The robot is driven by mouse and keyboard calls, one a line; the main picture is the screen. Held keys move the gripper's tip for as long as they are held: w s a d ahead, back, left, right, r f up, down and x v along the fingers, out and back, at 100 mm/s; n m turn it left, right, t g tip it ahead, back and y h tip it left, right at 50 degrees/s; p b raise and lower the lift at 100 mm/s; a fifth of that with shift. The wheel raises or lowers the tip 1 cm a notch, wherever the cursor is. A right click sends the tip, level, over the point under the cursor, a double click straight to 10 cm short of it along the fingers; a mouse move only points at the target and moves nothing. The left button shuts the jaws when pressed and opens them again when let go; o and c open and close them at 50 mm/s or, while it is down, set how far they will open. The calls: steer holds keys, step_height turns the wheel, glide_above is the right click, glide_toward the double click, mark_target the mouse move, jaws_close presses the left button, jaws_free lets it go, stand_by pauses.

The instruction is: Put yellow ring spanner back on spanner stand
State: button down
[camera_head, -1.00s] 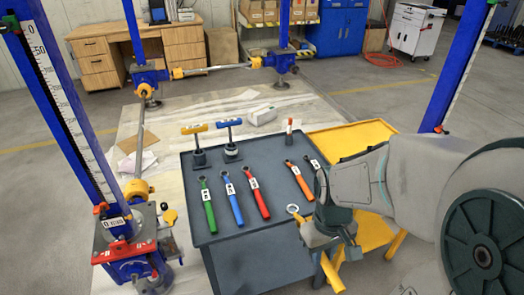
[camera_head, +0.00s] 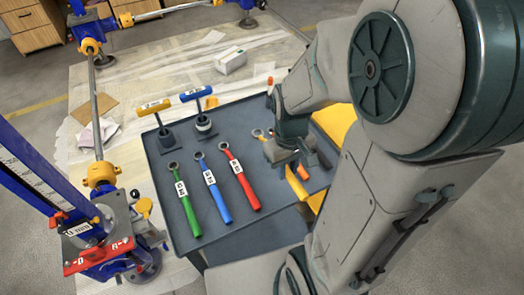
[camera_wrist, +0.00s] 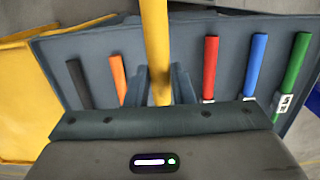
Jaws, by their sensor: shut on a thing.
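The yellow ring spanner (camera_head: 296,183) is held in my gripper (camera_head: 284,152). Its ring end shows left of the gripper and its handle slants towards the near edge. In the wrist view the yellow handle (camera_wrist: 157,45) runs between the two fingers (camera_wrist: 160,86). The spanner stand (camera_head: 228,128) is a dark grey-blue sloping top; it also shows in the wrist view (camera_wrist: 60,50). The gripper is over its right part, between the red spanner (camera_head: 240,180) and the orange spanner (camera_head: 302,173). I cannot tell whether the yellow spanner touches the stand.
Green (camera_head: 186,208) and blue (camera_head: 214,197) spanners lie left of the red one. A black spanner (camera_wrist: 78,85) lies beyond the orange one. Yellow (camera_head: 153,106) and blue (camera_head: 196,92) T-handled tools stand at the back.

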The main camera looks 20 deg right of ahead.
steer(key=w+f, duration=0.1)
steer(key=w, duration=0.1)
steer(key=w+a+f, duration=0.1)
steer(key=w+f, duration=0.1)
steer(key=w, duration=0.1)
steer(key=w+a+f, duration=0.1)
steer(key=w+f, duration=0.1)
steer(key=w, duration=0.1)
steer(key=shift+w+f, duration=0.15)
steer(key=shift+w, duration=0.1)
steer(key=shift+f+b, duration=0.4)
steer(key=shift+f, duration=1.55)
steer(key=shift+f, duration=0.1)
steer(key=c, duration=1.3)
jaws_free()
steer(key=shift+o, duration=0.2)
